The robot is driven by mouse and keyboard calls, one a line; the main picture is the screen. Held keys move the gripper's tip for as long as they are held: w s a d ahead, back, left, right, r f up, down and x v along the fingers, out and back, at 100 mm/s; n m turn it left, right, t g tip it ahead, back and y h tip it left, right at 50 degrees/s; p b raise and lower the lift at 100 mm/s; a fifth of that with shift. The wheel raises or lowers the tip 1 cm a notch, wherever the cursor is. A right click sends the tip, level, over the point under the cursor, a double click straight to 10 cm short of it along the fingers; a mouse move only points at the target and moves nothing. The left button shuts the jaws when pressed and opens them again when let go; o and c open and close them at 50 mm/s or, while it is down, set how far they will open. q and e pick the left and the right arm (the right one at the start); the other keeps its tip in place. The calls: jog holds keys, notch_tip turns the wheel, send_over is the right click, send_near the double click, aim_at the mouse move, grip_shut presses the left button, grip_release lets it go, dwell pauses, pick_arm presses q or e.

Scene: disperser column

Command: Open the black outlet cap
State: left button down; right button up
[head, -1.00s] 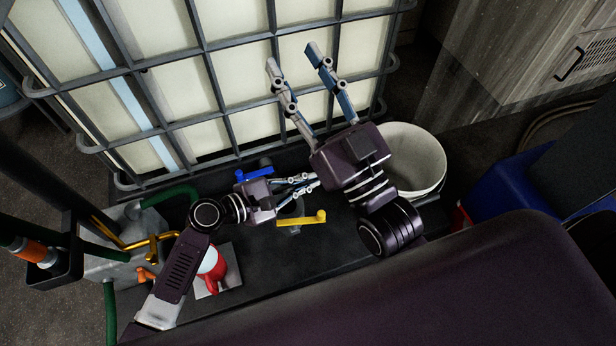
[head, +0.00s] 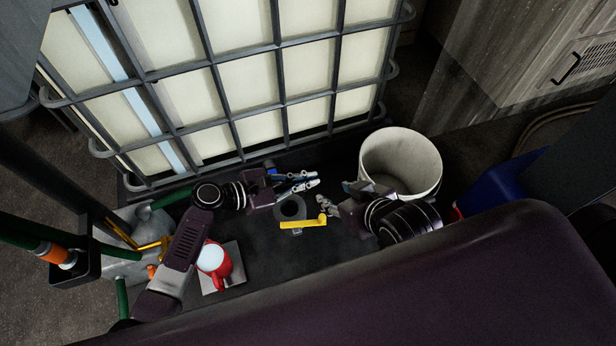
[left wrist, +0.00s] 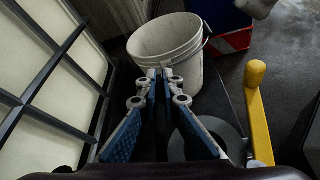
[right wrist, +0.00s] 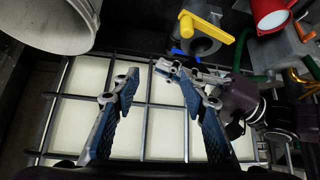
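A grey ring with a dark round centre (head: 291,208) sits behind the yellow lever (head: 303,225) at the tote's foot; I cannot tell for sure whether this dark centre is the black outlet cap. The ring also shows in the left wrist view (left wrist: 228,139), partly behind a finger. My left gripper (head: 317,178) is narrowly open and empty, just above and right of the ring in the head view. My right gripper (right wrist: 158,82) is open and empty; in the head view it is low, right of the ring and lever, its fingers partly hidden.
The caged tote (head: 250,90) stands close behind both grippers. A white bucket (head: 400,160) stands beside my right arm. A red container (head: 222,275) is below my left arm. Green hoses and orange fittings (head: 150,243) crowd the left.

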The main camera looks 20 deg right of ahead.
jog(key=s+d+f+g+h+p, duration=0.1)
jog(key=s+d+f+g+p, duration=0.25)
jog(key=s, duration=0.65)
pick_arm(q)
jog(key=shift+w+a+n+g+b, duration=0.1)
jog(key=shift+w+n+g+b, duration=0.75)
jog(key=shift+n, duration=0.35)
jog(key=shift+w+n+g+b, duration=0.65)
jog(key=shift+n+g, duration=0.3)
jog(key=shift+n, duration=0.25)
pick_arm(e)
jog(key=shift+t, duration=0.55)
jog(key=shift+w+a+r, duration=0.2)
jog(key=shift+w+a, duration=0.1)
jog(key=shift+w, duration=0.6)
jog(key=shift+w+a+r, duration=0.15)
jog(key=shift+w+a, duration=0.2)
jog(key=shift+w, duration=0.5)
jog(key=shift+w+a+r, duration=0.2)
jog(key=shift+w+a, duration=0.1)
jog(key=shift+w, duration=0.6)
pick_arm(q)
jog(key=shift+f, duration=0.1)
jog(key=c, duration=2.4)
grip_release()
jog(key=shift+w, duration=0.1)
jog(key=v, duration=1.2)
jog(key=shift+f, duration=0.1)
